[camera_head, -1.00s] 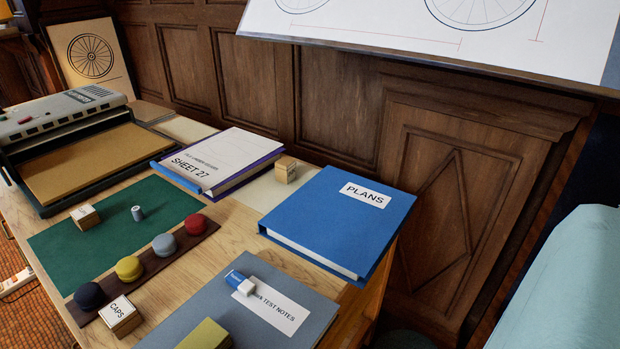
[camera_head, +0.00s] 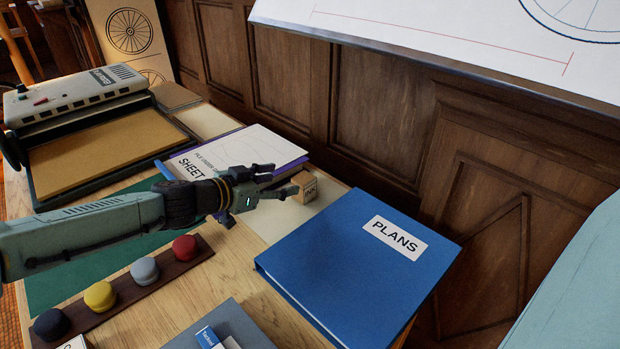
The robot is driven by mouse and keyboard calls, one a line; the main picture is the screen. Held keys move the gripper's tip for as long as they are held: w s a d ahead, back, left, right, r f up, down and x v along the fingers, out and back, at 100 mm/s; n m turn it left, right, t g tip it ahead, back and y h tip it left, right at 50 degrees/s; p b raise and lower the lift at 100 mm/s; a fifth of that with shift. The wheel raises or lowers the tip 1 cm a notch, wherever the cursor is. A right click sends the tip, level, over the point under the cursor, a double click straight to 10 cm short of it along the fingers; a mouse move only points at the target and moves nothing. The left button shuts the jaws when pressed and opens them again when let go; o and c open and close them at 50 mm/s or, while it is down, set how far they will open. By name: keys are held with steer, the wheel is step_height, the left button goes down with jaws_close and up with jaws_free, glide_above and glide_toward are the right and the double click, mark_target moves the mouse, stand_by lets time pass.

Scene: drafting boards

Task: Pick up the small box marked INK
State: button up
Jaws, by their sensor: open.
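The small wooden box marked INK (camera_head: 307,190) stands on a pale sheet at the back of the table, between the SHEET 27 binder and the blue PLANS binder. Its INK label faces the camera. My gripper (camera_head: 283,181) comes in from the left and is open, with its fingers pointing right at the box. In this view one fingertip overlaps or nearly meets the box's left edge. I cannot tell whether they touch. The box rests on the sheet, not lifted.
The blue PLANS binder (camera_head: 350,270) lies close in front of the box. The SHEET 27 binder (camera_head: 265,146) lies behind my gripper. Several round colored caps sit on a dark strip (camera_head: 132,291) at the left front. Wood paneling (camera_head: 375,115) rises behind the table.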

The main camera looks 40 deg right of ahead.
mark_target(298, 181)
steer(key=shift+w+f+n+y, duration=0.15)
steer(key=shift+w+f, duration=0.15)
steer(key=shift+f, duration=0.25)
steer(key=shift+w+f+n+y, duration=0.15)
steer(key=shift+w+f, duration=0.15)
steer(key=shift+f, duration=0.2)
steer(key=x, duration=0.3)
steer(key=shift+d+f+p, duration=0.15)
steer(key=shift+d+p, duration=0.15)
steer(key=shift+d, duration=0.05)
steer(key=shift+r+p+x, duration=0.2)
steer(key=shift+p+x, duration=0.15)
steer(key=shift+x, duration=1.15)
steer(key=shift+r+p+x, duration=0.15)
steer(key=shift+p+x, duration=0.2)
steer(key=shift+x, duration=1.1)
steer(key=shift+s+d, duration=0.15)
steer(key=shift+d, duration=0.05)
steer(key=shift+c, duration=0.5)
steer(key=c, duration=1.2)
